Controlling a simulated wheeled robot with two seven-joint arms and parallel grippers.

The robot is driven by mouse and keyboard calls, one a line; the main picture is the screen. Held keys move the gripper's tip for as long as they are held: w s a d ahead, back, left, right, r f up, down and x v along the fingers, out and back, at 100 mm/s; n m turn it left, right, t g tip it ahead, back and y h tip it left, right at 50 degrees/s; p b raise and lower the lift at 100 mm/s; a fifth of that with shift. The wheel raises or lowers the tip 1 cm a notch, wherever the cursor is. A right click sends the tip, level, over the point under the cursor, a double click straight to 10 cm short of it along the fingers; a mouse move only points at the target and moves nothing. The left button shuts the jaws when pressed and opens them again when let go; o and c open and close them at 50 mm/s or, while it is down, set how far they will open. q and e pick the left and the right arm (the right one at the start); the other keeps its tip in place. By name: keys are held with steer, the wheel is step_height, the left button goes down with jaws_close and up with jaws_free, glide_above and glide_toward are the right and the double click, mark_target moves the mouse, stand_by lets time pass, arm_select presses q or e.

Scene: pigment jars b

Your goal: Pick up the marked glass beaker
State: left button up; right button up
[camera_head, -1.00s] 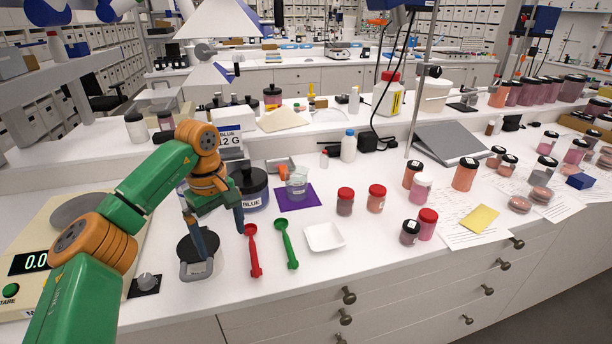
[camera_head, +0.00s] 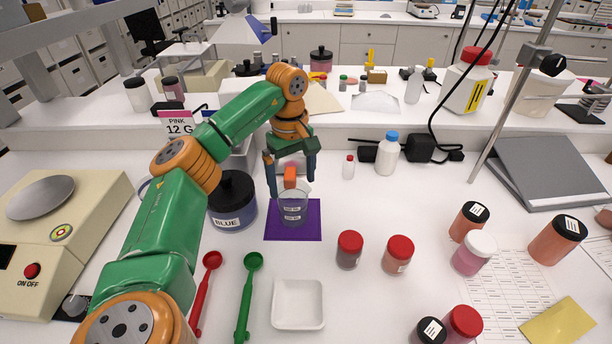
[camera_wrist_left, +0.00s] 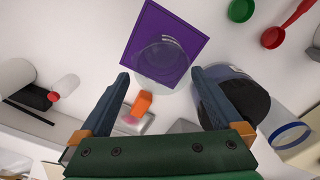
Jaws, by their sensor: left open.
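The marked glass beaker (camera_head: 293,210) stands upright on a purple mat (camera_head: 312,232), with small dark-and-white markings on its side. In the wrist view the clear beaker (camera_wrist_left: 165,58) shows from above over the purple mat (camera_wrist_left: 190,25). My left gripper (camera_head: 291,187) is open, pointing down at the back of the beaker, with one finger toward each side. In the wrist view the fingers of my left gripper (camera_wrist_left: 160,75) are wide apart with nothing held between them; I cannot tell whether they touch the glass. My right gripper is not in view.
A BLUE-labelled black-lidded jar (camera_head: 232,205) stands close left of the beaker. An orange-topped item (camera_head: 290,172) is just behind it. Red-lidded jars (camera_head: 349,249), a white dish (camera_head: 298,304) and a green scoop (camera_head: 247,295) lie nearer.

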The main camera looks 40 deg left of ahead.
mark_target(291, 199)
arm_select(q)
steer(key=f, duration=0.1)
steer(key=f+p, duration=0.1)
steer(key=f, duration=0.3)
steer(key=shift+s+d+f+p, duration=0.1)
steer(key=shift+s+f+p, duration=0.2)
steer(key=shift+s, duration=0.1)
steer(key=shift+w+f, duration=0.2)
steer(key=shift+f, duration=0.15)
steer(key=c, duration=1.1)
steer(key=shift+r, duration=0.15)
steer(key=shift+c, duration=0.3)
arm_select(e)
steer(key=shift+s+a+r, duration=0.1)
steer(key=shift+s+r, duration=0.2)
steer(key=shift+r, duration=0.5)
